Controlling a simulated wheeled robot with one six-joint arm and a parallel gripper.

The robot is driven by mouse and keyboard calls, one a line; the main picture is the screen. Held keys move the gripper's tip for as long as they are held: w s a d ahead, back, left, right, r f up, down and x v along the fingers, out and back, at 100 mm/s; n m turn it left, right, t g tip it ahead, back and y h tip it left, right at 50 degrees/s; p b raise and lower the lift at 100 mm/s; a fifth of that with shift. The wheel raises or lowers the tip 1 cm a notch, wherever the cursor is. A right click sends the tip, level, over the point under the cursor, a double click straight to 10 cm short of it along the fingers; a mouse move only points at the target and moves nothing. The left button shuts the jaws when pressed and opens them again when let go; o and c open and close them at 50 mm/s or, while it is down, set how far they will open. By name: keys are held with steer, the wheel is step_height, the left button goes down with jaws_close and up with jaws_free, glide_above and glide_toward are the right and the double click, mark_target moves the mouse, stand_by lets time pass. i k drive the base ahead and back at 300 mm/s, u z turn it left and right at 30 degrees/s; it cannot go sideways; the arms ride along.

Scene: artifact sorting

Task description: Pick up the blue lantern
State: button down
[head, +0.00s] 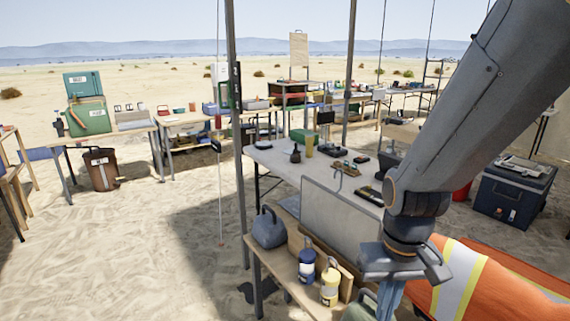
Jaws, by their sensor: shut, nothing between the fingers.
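The blue lantern (307,266) is a small dark blue canister with a pale band and a wire handle. It stands upright on a low wooden shelf (262,262) in front of the grey table, left of a similar yellow lantern (330,286). My gripper (390,298) is at the bottom of the head view, right of both lanterns and apart from the blue one. It points down, and its lower end is near the picture's bottom edge. It is shut and empty.
A grey-blue kettle-like vessel (268,229) stands left of the blue lantern. A grey panel (340,226) rises behind the lanterns. A tent pole (238,160) stands at the shelf's left. Orange cloth (480,285) lies at right. Open sand (130,250) spreads left.

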mark_target(306, 270)
steer(key=u, duration=0.05)
steer(key=k, duration=0.5)
steer(key=u, duration=2.35)
steer(key=i, duration=2.3)
steer(key=z, duration=3.15)
